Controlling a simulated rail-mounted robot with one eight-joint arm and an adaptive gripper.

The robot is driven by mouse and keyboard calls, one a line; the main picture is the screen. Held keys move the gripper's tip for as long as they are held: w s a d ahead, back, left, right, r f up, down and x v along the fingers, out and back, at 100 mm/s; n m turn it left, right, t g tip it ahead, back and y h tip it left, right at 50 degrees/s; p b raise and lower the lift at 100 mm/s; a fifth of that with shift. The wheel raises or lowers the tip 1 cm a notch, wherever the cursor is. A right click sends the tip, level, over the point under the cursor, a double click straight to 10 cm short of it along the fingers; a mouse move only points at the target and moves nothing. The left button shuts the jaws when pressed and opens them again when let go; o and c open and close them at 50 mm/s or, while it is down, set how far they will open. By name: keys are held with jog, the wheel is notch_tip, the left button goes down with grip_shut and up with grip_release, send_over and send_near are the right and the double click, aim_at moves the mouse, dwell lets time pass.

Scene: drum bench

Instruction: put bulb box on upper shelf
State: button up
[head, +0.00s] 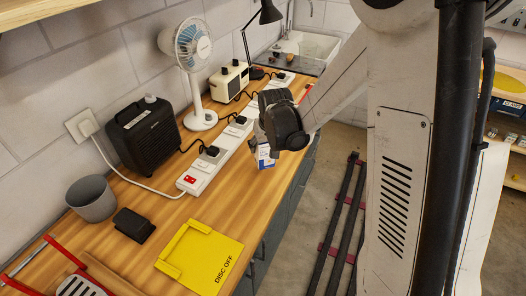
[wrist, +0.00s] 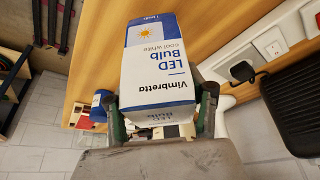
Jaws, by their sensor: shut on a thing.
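The bulb box (wrist: 160,55) is white and blue with "LED Bulb cool white" printing. In the wrist view it sits between the two fingers of my gripper (wrist: 162,100), which is shut on it. In the head view only a small white and blue piece of the box (head: 265,157) shows under my gripper (head: 266,140), near the bench's front edge; I cannot tell whether it touches the bench. A wooden board edge (head: 40,11) shows at the top left above the bench. Shelving (head: 508,98) stands at the far right; I cannot tell which is the upper shelf.
The wooden bench (head: 130,255) holds a long white power strip (head: 205,172), black speaker-like box (head: 144,134), white fan (head: 196,75), cream device (head: 229,80), grey cup (head: 91,198) and yellow "DISC OFF" plate (head: 205,257). A lamp (head: 258,25) and sink (head: 305,45) are farther back.

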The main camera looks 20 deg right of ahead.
aim_at(264, 154)
jog(key=shift+d+f+p, duration=0.1)
jog(key=shift+f+p, duration=0.25)
jog(key=shift+f, duration=1.75)
jog(key=shift+f, duration=0.15)
jog(key=o, duration=1.1)
